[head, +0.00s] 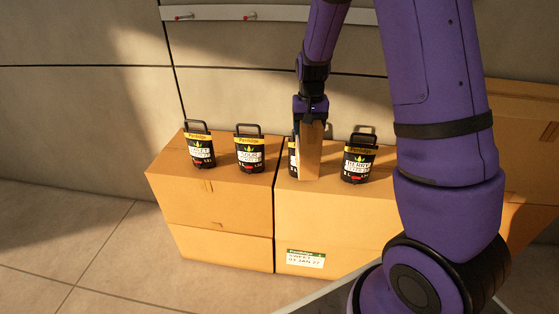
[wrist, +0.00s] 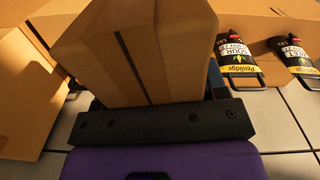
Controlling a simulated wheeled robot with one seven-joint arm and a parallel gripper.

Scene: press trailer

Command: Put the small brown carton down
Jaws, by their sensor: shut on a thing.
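The small brown carton (head: 311,153) hangs upright below my gripper (head: 311,110) in the head view. My gripper is shut on it. In the wrist view the carton (wrist: 140,50) fills the upper middle, above the dark gripper body (wrist: 160,122). In the head view it overlaps a black canister (head: 292,157) on the large box, hiding most of that canister. I cannot tell whether the carton's lower end touches the large box top.
Large brown boxes (head: 225,205) and (head: 330,225) stand side by side against the wall. Black handled canisters stand on top: two at the left (head: 200,150) and (head: 249,152), and one right of the carton (head: 357,163). More brown boxes (head: 525,135) stand at the right.

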